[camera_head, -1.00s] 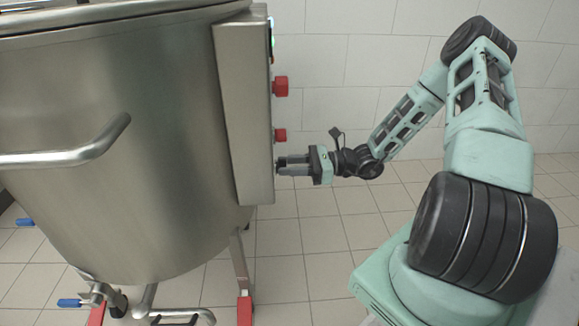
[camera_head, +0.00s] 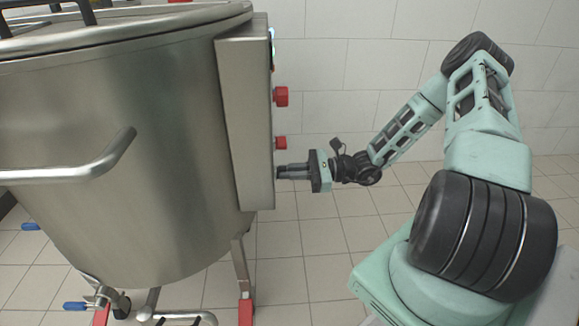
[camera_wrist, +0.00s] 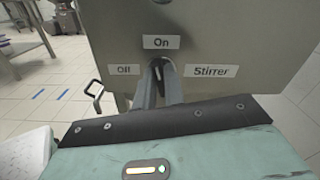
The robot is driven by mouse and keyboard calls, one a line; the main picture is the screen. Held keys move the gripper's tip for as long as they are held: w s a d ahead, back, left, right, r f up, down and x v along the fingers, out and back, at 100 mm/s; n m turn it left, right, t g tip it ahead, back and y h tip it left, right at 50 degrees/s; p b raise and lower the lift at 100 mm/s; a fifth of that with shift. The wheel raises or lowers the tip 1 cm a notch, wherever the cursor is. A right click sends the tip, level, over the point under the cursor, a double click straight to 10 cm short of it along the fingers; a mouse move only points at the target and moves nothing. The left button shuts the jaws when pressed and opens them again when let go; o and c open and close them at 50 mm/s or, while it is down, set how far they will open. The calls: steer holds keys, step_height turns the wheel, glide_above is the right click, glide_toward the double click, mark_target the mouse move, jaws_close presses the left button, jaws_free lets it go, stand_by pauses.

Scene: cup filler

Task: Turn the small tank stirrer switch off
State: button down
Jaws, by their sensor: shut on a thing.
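The stirrer switch (camera_wrist: 157,67) is a small dark knob on the steel control panel (camera_wrist: 215,30), seen in the wrist view. It stands below the "On" label (camera_wrist: 161,42), with the "Off" label (camera_wrist: 124,70) to its left and the "Stirrer" label (camera_wrist: 210,71) to its right. The knob looks roughly upright, towards "On". My gripper (camera_wrist: 159,88) is shut on the switch, and its fingers hide part of it. In the head view my gripper (camera_head: 279,172) reaches the panel face from the right, below the red buttons; the switch is hidden there.
The large steel tank (camera_head: 130,130) fills the left, with a bar handle (camera_head: 75,168). An upper red button (camera_head: 281,96) and a lower red button (camera_head: 280,142) stick out just above my gripper. Tiled floor (camera_head: 300,240) is clear below.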

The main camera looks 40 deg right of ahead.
steer(key=shift+s+a+f+n+p, duration=0.1)
steer(key=shift+n+p, duration=2.2)
steer(key=shift+n, duration=1.5)
steer(key=shift+s+f+n+p, duration=0.1)
steer(key=shift+n+p, duration=2.15)
steer(key=shift+n, duration=1.55)
steer(key=shift+f, duration=0.1)
steer(key=c, duration=1.5)
jaws_free()
steer(key=v, duration=1.7)
steer(key=shift+s+p, duration=0.2)
steer(key=shift+p, duration=0.2)
